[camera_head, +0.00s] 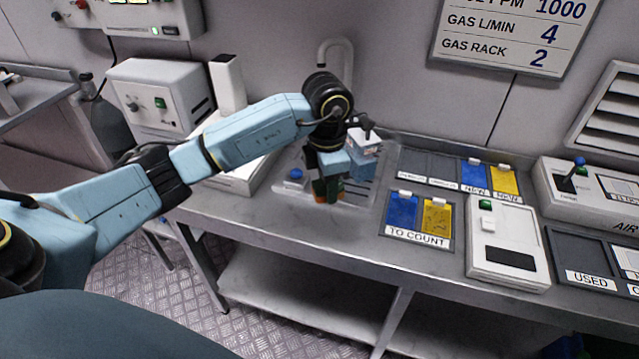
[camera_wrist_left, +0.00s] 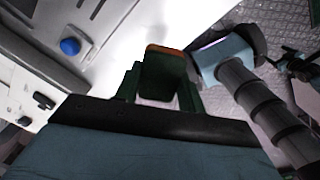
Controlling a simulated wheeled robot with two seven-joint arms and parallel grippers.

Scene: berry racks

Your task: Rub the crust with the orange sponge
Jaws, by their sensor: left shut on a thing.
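My left gripper (camera_head: 328,196) is low over the pale wash station (camera_head: 285,190) near the back of the bench, pointing down. It is shut on the orange sponge (camera_head: 319,199), of which only a little orange shows by the fingertips. In the left wrist view the sponge shows as an orange edge (camera_wrist_left: 165,49) beyond the dark green finger parts (camera_wrist_left: 163,75). I cannot make out the crust; the gripper and arm hide the surface under the sponge. I cannot tell whether the sponge touches that surface. My right gripper is not in view.
A blue button (camera_head: 296,174) sits left of the gripper. To the right are the TO COUNT tray (camera_head: 418,239) and a white device (camera_head: 503,255). The front bench strip is clear.

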